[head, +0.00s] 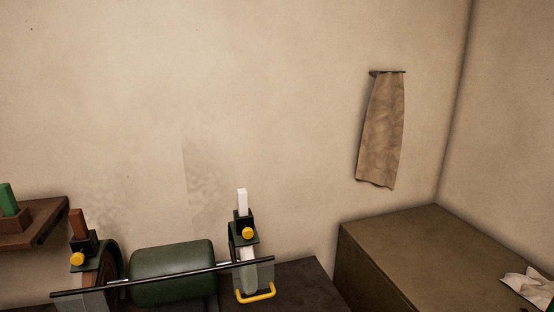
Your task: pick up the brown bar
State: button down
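The brown bar (77,223) is a small reddish-brown block at the lower left of the head view. It stands upright in a black holder (84,245) above the left side of a green machine (172,272). Its lower end is hidden inside the holder. A yellow knob (77,259) sits on the front of this holder.
A white bar (242,201) stands in a similar holder on the right. A green bar (9,198) stands in a wooden block on a shelf (42,216). A black rod (160,279) crosses before the machine. A brown cabinet (425,250) and hanging cloth (383,130) are right.

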aim_at(75, 216)
jog(key=k+u, duration=0.1)
jog(key=k, duration=0.3)
jog(key=k+z, duration=0.1)
jog(key=k, duration=0.2)
jog(key=k+u, duration=0.15)
jog(key=u, duration=1.15)
